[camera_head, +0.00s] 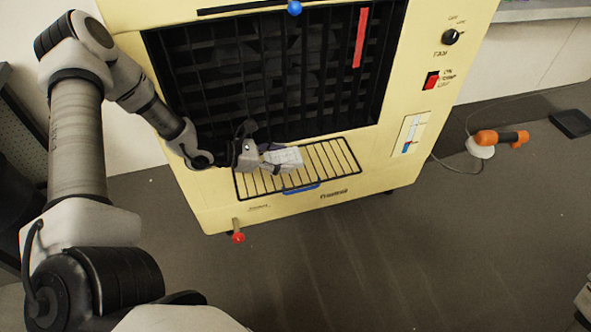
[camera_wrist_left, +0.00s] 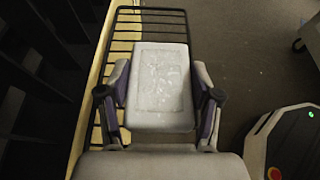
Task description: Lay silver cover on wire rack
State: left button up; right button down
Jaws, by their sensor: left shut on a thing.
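The silver cover (camera_head: 289,157) is a small pale rectangular block with a recessed, textured face. It also shows in the left wrist view (camera_wrist_left: 160,82). My left gripper (camera_head: 278,158) is shut on it, with one finger on each long side. The wire rack (camera_head: 333,160) is a dark barred shelf on the front of the yellow cabinet. In the left wrist view the rack (camera_wrist_left: 150,20) shows behind and beside the cover. The cover is over the rack's left-middle part; I cannot tell whether it touches the bars. My right gripper is not in view.
The yellow cabinet (camera_head: 210,208) has a dark slatted opening (camera_head: 260,80) just behind the rack. A blue handle (camera_head: 300,188) is at the rack's front and a red-tipped lever (camera_head: 238,237) sits below. An orange tool (camera_head: 500,138) lies on the floor at right. The rack's right part is bare.

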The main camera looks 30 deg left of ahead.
aim_at(296, 154)
pick_arm(q)
jog(key=w, duration=0.1)
jog(key=w+d, duration=0.1)
jog(key=w, duration=0.1)
jog(key=shift+w+d+f+b, duration=0.25)
jog(key=shift+w+b, duration=0.05)
jog(key=shift+w+d+f, duration=0.1)
jog(key=shift+w+f, duration=0.1)
jog(key=shift+f, duration=0.05)
notch_tip(296, 154, down, 3)
jog(key=shift+r+b, duration=0.2)
jog(key=shift+b, duration=0.4)
jog(key=shift+f, duration=0.2)
jog(key=o, duration=1.4)
jog(key=shift+c, duration=0.2)
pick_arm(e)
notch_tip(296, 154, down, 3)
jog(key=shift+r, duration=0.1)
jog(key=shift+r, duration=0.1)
